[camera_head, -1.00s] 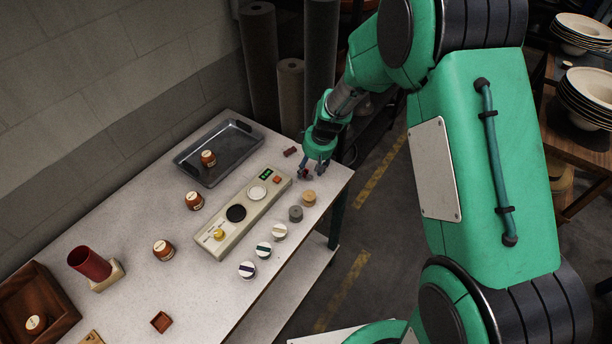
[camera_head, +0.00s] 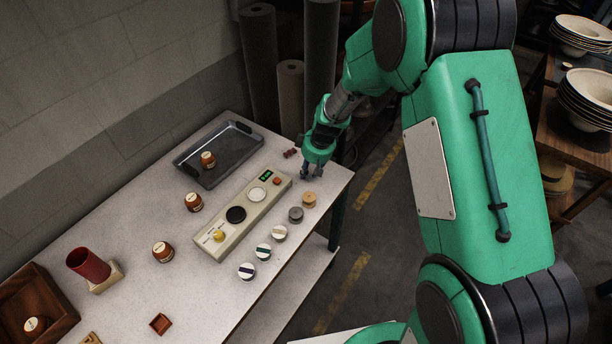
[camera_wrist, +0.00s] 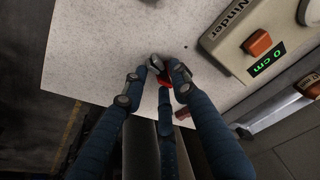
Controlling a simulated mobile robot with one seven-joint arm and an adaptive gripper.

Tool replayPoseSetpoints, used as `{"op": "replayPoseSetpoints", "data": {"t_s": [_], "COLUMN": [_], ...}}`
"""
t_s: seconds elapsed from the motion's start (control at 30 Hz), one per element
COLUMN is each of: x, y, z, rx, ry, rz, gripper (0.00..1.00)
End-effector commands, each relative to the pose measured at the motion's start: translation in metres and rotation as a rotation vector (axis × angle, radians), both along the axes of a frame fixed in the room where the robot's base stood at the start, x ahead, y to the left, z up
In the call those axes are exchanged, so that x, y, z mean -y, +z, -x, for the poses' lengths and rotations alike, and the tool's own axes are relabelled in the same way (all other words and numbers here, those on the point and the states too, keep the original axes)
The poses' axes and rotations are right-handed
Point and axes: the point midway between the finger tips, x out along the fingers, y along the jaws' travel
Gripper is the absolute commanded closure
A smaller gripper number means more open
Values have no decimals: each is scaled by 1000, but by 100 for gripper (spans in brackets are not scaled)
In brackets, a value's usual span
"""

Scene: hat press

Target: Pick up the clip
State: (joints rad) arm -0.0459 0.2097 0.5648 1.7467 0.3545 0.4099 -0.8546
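The clip, a small red piece (camera_wrist: 165,79), shows between the fingertips in the wrist view. My gripper (camera_wrist: 163,72) has its blue jointed fingers bent inward, with the dark tips closed around the red piece. The fingers hide much of it. In the head view my gripper (camera_head: 311,173) points down over the right end of the white table, near the corner. The red piece cannot be made out there.
A winder (camera_head: 236,214) with a display reading 0 cm lies left of my gripper. A small dark red item (camera_head: 290,153) lies behind it. Spools, including a tan one (camera_head: 309,199), line the front edge. A grey tray (camera_head: 219,154) stands at the back.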

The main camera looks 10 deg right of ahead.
Motion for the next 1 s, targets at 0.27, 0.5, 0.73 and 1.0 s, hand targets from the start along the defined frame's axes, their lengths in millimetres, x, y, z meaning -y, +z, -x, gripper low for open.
{"op": "replayPoseSetpoints", "data": {"t_s": [0.27, 0.5, 0.73, 1.0], "x": [0, 0, 0, 0], "y": [0, 13, 44, 84], "z": [0, 0, -1, -1], "rx": [0, 1, 3, 2], "ry": [0, 0, 0, 0], "rz": [0, -1, -1, 0], "gripper": [95, 95, 95, 95]}}
